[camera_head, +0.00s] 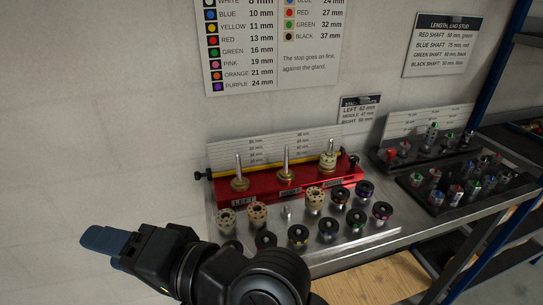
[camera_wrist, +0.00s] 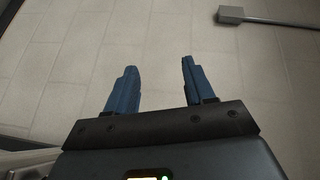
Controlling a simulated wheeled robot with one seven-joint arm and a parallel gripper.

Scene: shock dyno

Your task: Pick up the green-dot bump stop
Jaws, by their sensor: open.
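Several beige, round stops with holes stand on the steel bench: one at the left (camera_head: 226,221), one beside it (camera_head: 257,214) and one farther right (camera_head: 315,200). Another beige stop (camera_head: 328,160) sits on the right post of the red fixture. Any coloured dots are too small to read, so I cannot tell which is the green-dot bump stop. My gripper (camera_head: 100,240) is left of the bench, well apart from the stops. In the wrist view its blue fingers (camera_wrist: 158,68) are apart and empty above bare floor tiles.
The red fixture (camera_head: 270,190) has several upright posts. Black rings with coloured bands, such as one near the front (camera_head: 298,236), crowd the bench. Dark racks of small parts (camera_head: 452,192) stand right. A colour chart (camera_head: 270,45) hangs on the wall. A blue shelf post (camera_head: 496,65) rises right.

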